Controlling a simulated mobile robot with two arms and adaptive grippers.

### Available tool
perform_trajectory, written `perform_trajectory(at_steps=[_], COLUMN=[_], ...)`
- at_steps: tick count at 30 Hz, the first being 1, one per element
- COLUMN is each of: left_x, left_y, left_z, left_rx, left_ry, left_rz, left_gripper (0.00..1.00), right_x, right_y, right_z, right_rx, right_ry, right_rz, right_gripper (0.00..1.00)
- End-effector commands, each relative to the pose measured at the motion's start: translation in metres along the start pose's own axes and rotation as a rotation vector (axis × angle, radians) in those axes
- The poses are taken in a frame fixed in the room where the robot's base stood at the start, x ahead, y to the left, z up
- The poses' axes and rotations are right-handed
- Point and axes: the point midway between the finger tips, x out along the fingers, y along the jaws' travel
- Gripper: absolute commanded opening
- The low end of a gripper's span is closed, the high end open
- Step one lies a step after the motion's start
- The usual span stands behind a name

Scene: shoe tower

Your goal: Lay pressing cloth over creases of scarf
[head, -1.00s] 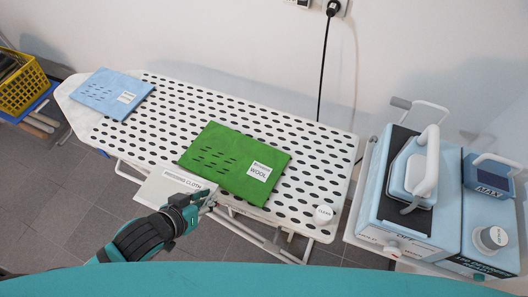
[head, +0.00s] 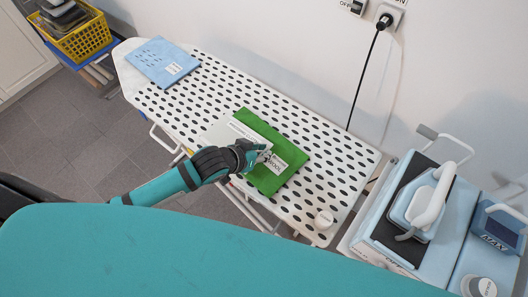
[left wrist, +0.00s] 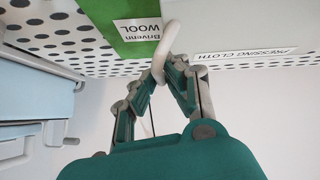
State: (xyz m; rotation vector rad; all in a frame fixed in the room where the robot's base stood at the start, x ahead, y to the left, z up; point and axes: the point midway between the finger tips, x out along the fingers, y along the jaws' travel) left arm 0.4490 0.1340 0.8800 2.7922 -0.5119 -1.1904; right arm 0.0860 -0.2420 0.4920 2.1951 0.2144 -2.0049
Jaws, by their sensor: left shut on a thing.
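The green scarf (head: 290,148), with its white WOOL label, lies on the dotted ironing board; it also shows in the left wrist view (left wrist: 128,12). The pale pressing cloth (head: 219,133), marked PRESSING CLOTH, overlaps the scarf's left part and hides its dark crease marks. In the left wrist view the cloth (left wrist: 240,52) is right of the scarf label. My left gripper (head: 264,156) is shut on the cloth near its front right side, over the scarf; the exact grip is partly hidden. Whether the cloth rests on the scarf or hangs just above I cannot tell. My right gripper is not in view.
A blue folded cloth (head: 160,61) with dark marks lies at the board's far left end. An iron (head: 423,203) sits on a blue station to the right.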

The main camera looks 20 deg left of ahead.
Motion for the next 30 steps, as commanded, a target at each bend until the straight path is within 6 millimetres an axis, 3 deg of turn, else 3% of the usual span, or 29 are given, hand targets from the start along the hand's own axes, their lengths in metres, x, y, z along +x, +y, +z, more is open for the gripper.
perform_trajectory(at_steps=[5,9,18,19,24,30], left_x=[0.012,0.027,0.034,0.034,0.034,0.034], left_y=[-0.003,-0.006,-0.009,-0.009,-0.009,-0.009], left_z=[-0.012,0.009,0.017,0.017,0.017,0.017], left_rx=[0.001,0.0,0.001,0.0,0.001,0.001], left_ry=[0.001,-0.004,-0.001,-0.001,-0.001,-0.001], left_rz=[-0.001,-0.001,0.0,0.0,0.0,0.0], left_gripper=[0.0,0.0,0.0,0.11,0.33,0.33], right_x=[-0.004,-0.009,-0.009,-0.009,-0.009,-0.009], right_y=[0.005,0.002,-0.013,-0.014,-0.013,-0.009], right_z=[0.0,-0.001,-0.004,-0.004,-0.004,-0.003], right_rx=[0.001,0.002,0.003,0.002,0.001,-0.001], right_ry=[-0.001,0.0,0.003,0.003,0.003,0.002], right_rz=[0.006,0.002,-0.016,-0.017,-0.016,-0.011], right_gripper=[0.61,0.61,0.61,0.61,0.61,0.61])
